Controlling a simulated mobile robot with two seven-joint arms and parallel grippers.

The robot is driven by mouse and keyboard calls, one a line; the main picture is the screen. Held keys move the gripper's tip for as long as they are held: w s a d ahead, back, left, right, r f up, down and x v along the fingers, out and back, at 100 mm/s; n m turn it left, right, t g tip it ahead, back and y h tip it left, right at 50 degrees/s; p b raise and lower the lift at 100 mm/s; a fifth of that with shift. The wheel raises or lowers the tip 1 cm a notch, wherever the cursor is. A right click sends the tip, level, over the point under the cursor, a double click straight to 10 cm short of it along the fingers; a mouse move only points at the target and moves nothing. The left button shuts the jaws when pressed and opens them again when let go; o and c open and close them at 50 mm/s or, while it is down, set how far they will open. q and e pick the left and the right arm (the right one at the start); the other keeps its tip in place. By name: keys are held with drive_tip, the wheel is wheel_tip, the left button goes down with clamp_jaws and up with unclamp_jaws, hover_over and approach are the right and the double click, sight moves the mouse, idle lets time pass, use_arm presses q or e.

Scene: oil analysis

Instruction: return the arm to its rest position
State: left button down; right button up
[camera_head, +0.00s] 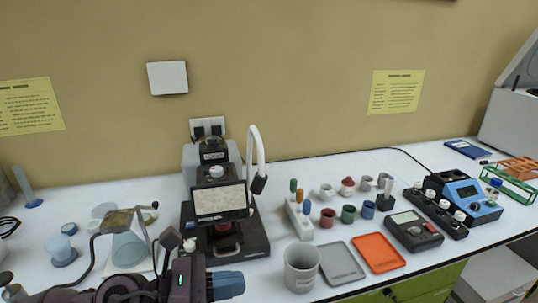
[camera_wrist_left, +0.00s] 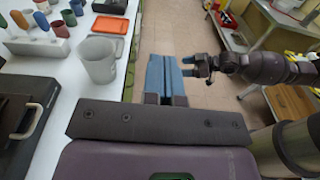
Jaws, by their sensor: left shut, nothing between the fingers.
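My left gripper (camera_head: 228,284) shows at the bottom of the head view, in front of the bench. Its blue fingers lie together, and nothing is between them. In the left wrist view the shut fingers (camera_wrist_left: 165,76) point out over the floor beside the bench edge. My right gripper (camera_wrist_left: 190,66) shows in the left wrist view at the upper right, over the floor; its two small blue fingers look apart, with nothing seen between them. The right gripper is not in the head view.
A grey mug (camera_head: 301,270) stands near the bench's front edge, close to the left gripper. A microscope-like device (camera_head: 222,203) stands behind the gripper. A grey tray (camera_head: 343,264) and orange tray (camera_head: 378,253) lie to the right. A glass flask (camera_head: 128,249) stands at left.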

use_arm(q)
drive_tip(key=w+a+r+n+t+y, duration=0.2)
drive_tip(key=a+n+t, duration=0.1)
drive_tip(key=n+t, duration=0.55)
drive_tip(key=w+a+r+n+t+y, duration=0.1)
drive_tip(key=w+a+r+n+t, duration=0.3)
drive_tip(key=n, duration=0.7)
drive_tip(key=s+a+f+n+y, duration=0.3)
drive_tip(key=a+f+n+y, duration=0.6)
drive_tip(key=n+y, duration=0.7)
drive_tip(key=s+a+f+n+g+h, duration=0.1)
drive_tip(key=s+a+f+n+g, duration=0.2)
drive_tip(key=s+f+n+g, duration=0.45)
drive_tip(key=s+a+f+n+g, duration=0.3)
drive_tip(key=s+f+n+g, duration=0.2)
drive_tip(key=s+f+n, duration=0.5)
drive_tip(key=w+f+m+t, duration=0.2)
drive_tip(key=w+f+t, duration=0.3)
drive_tip(key=f+t, duration=0.2)
drive_tip(key=shift+w+d+f+t+h, duration=0.3)
drive_tip(key=shift+w+f+h, duration=0.1)
drive_tip(key=shift+f, duration=0.45)
drive_tip(key=shift+a, duration=0.1)
